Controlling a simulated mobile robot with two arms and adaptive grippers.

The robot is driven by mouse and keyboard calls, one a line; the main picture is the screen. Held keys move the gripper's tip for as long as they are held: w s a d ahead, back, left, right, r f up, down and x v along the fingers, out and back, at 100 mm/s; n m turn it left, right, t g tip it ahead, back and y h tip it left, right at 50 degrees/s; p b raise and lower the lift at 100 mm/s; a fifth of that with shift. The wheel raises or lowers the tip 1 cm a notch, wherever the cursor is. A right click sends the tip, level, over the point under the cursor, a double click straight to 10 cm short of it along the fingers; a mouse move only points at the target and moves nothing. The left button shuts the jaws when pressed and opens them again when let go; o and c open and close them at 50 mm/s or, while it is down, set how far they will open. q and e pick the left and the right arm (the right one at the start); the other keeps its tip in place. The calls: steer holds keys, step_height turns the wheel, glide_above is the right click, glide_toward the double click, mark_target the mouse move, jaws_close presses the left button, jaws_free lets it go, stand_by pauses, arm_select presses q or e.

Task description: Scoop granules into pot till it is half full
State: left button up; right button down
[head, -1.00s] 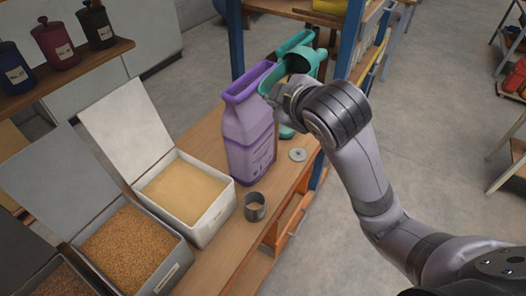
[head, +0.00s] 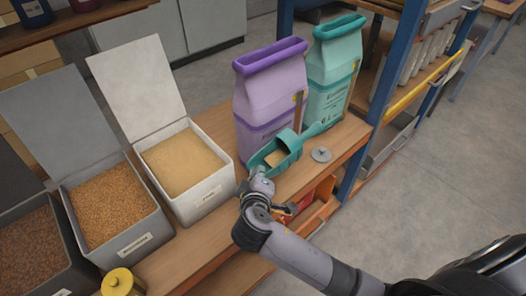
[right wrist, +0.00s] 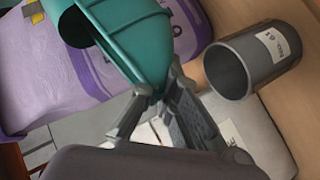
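A teal scoop (head: 291,143) holds tan granules (head: 278,157) in its bowl, in front of the purple sack in the head view. My right gripper (head: 258,172) is shut on the scoop at its near left end; in the right wrist view the scoop (right wrist: 125,40) narrows between the fingers (right wrist: 158,104). The grey pot (right wrist: 262,58) with a white label shows in the right wrist view, just beside the scoop; its visible inside wall is dark and its fill level cannot be told. In the head view the pot is hidden behind my gripper. My left gripper is not in view.
Open bins hold pale tan (head: 182,163), orange-brown (head: 108,212) and dark granules (head: 35,252), lids raised. The purple sack (head: 268,95) and teal sack (head: 330,72) stand behind. A grey disc (head: 321,155) lies on the bench, right of the scoop. Blue shelf posts (head: 392,75) rise at right.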

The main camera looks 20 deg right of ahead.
steer(key=shift+s+a+f, duration=0.1)
steer(key=shift+a+f, duration=0.1)
steer(key=shift+f, duration=0.15)
arm_select(q)
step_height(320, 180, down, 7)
steer(key=b, duration=0.6)
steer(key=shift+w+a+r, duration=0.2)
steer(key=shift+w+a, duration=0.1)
arm_select(e)
steer(key=shift+f+n+t+h, duration=0.2)
steer(key=shift+n+t+h, duration=0.65)
steer(key=shift+n+h, duration=0.1)
steer(key=shift+f+n+t+h, duration=0.15)
steer(key=shift+n+t+h, duration=0.7)
steer(key=shift+n, duration=0.1)
steer(key=shift+r, duration=0.1)
